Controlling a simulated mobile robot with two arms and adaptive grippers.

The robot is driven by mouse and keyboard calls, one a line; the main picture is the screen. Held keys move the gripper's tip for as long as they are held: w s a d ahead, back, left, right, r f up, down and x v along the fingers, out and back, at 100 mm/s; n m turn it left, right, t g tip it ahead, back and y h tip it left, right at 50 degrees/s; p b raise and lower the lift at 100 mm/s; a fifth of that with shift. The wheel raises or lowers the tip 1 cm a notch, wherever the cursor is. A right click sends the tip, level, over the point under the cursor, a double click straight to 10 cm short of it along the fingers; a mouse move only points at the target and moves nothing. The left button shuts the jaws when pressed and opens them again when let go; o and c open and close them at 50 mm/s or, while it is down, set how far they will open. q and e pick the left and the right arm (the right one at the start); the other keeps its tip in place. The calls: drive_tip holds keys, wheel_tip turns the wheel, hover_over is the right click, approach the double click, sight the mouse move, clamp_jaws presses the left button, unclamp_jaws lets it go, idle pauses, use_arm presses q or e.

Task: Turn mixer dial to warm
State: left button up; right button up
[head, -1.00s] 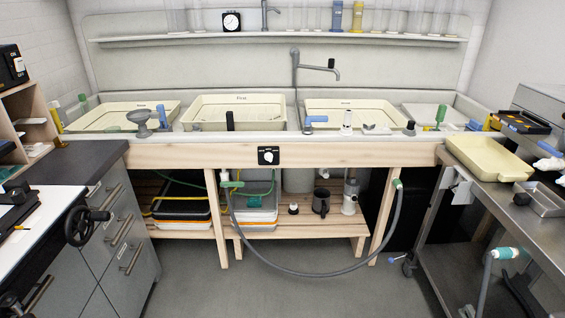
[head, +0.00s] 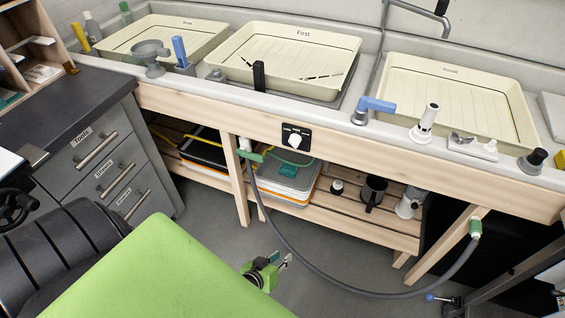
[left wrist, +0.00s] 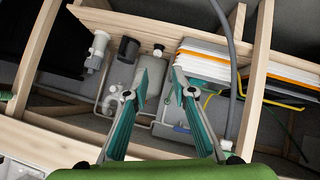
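The mixer dial (head: 296,138) is a black square plate with a white round knob on the front wooden rail of the sink, centre of the head view. Small white markings sit above the knob, too small to read. My left gripper (head: 284,261), on a green arm, is low in front of the sink, below the dial and apart from it. In the left wrist view its two teal-padded fingers (left wrist: 159,80) are spread with nothing between them. The dial does not show clearly in that view. My right gripper is out of view.
Cream trays (head: 290,55) sit in the sink above the rail. A blue-handled tap (head: 372,108) stands right of the dial. A grey hose (head: 300,255) hangs in a loop from the wooden frame. A drawer cabinet (head: 95,150) stands at left. The floor before the shelf is open.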

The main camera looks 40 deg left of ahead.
use_arm(q)
drive_tip(key=w+a+r+n+t+y, duration=0.1)
drive_tip(key=w+a+r+n+t, duration=0.25)
drive_tip(key=w+r, duration=0.75)
drive_tip(key=n+t+y, duration=0.3)
drive_tip(key=t, duration=0.1)
approach(292, 144)
drive_tip(key=shift+b+x, duration=0.95)
drive_tip(key=shift+x, duration=2.9)
drive_tip(key=shift+w, duration=0.25)
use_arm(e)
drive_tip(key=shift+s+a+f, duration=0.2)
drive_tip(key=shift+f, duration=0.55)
